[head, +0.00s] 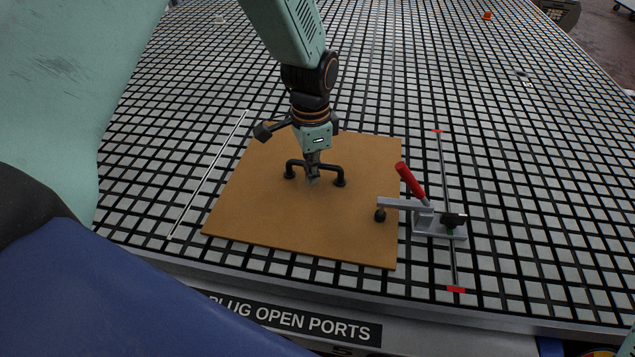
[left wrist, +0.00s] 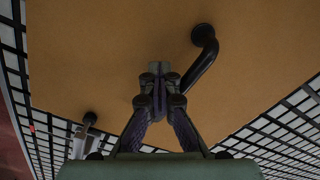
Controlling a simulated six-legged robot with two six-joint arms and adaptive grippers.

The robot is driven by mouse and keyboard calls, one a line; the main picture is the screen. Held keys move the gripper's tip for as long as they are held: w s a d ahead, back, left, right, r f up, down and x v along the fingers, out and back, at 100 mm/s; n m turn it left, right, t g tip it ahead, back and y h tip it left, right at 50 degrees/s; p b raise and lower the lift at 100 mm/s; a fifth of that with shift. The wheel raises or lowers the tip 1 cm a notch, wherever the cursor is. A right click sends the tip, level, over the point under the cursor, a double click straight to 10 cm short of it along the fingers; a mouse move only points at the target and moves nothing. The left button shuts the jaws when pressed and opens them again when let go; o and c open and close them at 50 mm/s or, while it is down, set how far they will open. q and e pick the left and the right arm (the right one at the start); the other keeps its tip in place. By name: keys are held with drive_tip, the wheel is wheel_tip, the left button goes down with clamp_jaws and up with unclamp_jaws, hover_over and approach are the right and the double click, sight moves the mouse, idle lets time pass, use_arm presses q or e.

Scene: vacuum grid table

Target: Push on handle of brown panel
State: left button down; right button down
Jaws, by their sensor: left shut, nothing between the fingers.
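The brown panel (head: 260,205) lies flat on the grid table. Its black handle (head: 338,172) stands near the middle, with a leg at each end. My left gripper (head: 313,180) points down at the middle of the handle, its fingers shut and empty, covering part of the bar. In the left wrist view the shut fingertips (left wrist: 160,72) are over the panel (left wrist: 100,45), and one end of the handle (left wrist: 206,52) shows to their right. I cannot tell whether the fingers touch the handle. My right gripper is not in view.
A toggle clamp (head: 430,222) with a red lever (head: 409,181) stands at the panel's right edge, its black tip reaching over the panel. A rail with red ends (head: 446,190) runs by it. A thin white strip (head: 208,175) lies left of the panel. The table beyond is mostly clear.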

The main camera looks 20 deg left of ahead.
use_arm(q)
drive_tip(key=shift+w+r, duration=0.2)
drive_tip(key=shift+w, duration=0.2)
drive_tip(key=shift+p, duration=0.3)
drive_tip(key=shift+w+p, duration=0.1)
drive_tip(key=shift+p, duration=2.1)
idle(3.3)
drive_tip(key=shift+s+d+f+p, duration=0.1)
drive_tip(key=shift+s+p, duration=0.5)
drive_tip(key=shift+s, duration=0.15)
drive_tip(key=shift+s+d+p, duration=0.25)
drive_tip(key=shift+s+p, duration=0.25)
drive_tip(key=shift+s, duration=0.55)
